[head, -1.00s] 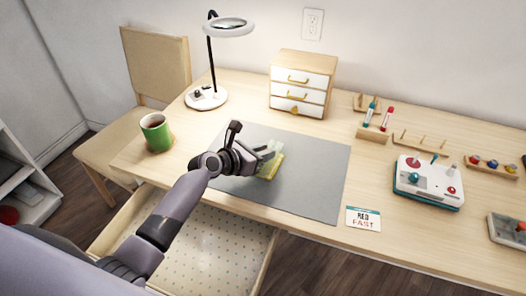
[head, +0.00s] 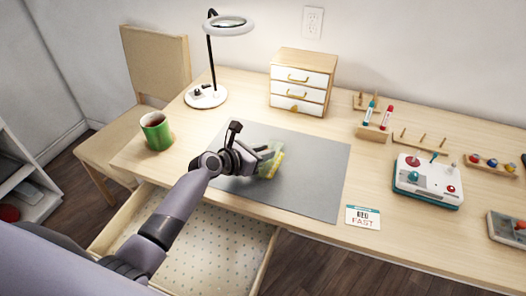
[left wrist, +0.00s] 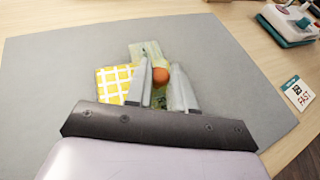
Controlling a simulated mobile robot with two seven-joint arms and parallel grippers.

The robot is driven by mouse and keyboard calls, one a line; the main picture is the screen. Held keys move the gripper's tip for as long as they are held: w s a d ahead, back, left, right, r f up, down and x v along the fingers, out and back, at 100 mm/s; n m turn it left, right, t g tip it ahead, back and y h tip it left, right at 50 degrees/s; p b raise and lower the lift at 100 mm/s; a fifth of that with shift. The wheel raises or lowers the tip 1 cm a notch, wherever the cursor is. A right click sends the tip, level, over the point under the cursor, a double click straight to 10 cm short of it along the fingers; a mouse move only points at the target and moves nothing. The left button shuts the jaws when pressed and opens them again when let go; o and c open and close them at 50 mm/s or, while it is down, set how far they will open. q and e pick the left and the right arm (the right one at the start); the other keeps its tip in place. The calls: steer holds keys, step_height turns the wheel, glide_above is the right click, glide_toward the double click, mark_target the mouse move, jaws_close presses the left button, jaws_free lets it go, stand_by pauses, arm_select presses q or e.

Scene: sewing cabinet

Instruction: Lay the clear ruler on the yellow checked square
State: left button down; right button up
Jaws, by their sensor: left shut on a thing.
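The clear ruler (left wrist: 146,50) is a pale greenish see-through strip with an orange knob (left wrist: 160,76). My left gripper (left wrist: 166,90) is shut on the ruler, with the knob between its fingers. The yellow checked square (left wrist: 113,84) lies on the grey mat, left of the fingers in the left wrist view. The ruler overlaps the square's right side in that view; I cannot tell whether they touch. In the head view my left gripper (head: 265,153) is over the mat, and the yellow square (head: 276,166) is partly hidden by the ruler and fingers. My right gripper is out of view.
The grey mat (head: 315,178) is mostly clear. A green mug (head: 158,134) and a magnifier lamp (head: 206,96) stand at left, a small drawer cabinet (head: 301,82) behind. A card (head: 363,217) and a boxy device (head: 428,181) are at right. An open drawer (head: 205,235) juts out in front.

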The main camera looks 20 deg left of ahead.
arm_select(q)
steer(key=shift+f, duration=0.65)
stand_by(0.8)
steer(key=c, duration=0.9)
jaws_free()
steer(key=p+v, duration=0.1)
steer(key=v, duration=0.5)
steer(key=shift+s+a+r, duration=0.2)
steer(key=shift+s+a, duration=0.1)
steer(key=shift+s, duration=0.15)
